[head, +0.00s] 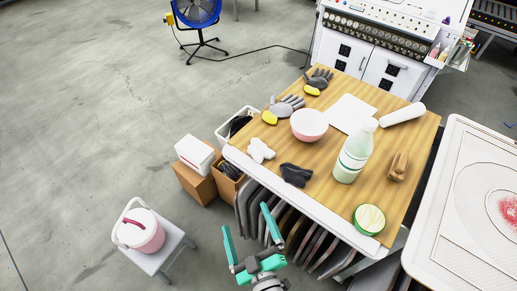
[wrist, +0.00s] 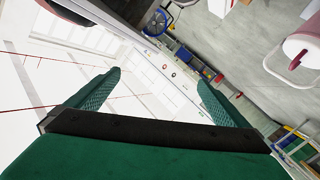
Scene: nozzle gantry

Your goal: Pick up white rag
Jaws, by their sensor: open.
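A small crumpled white cloth, which looks like the white rag (head: 261,150), lies on the left edge area of the wooden table (head: 330,88) in the head view. A flat white sheet (head: 349,114) lies farther back; I cannot tell if it is cloth or paper. My gripper (head: 246,217) is open and empty, in front of the table and nearer to me than the crumpled cloth. In the wrist view my gripper (wrist: 158,80) has its fingers apart with nothing between them, and no rag shows there.
A dark cloth (head: 296,174), a pink bowl (head: 309,125), grey gloves (head: 287,106) and a pale green bottle (head: 354,152) stand near the rag. A green round tin (head: 369,219) sits at the front. A pink-and-white bucket (head: 141,231) stands on a stool at left. Floor at left is mostly clear.

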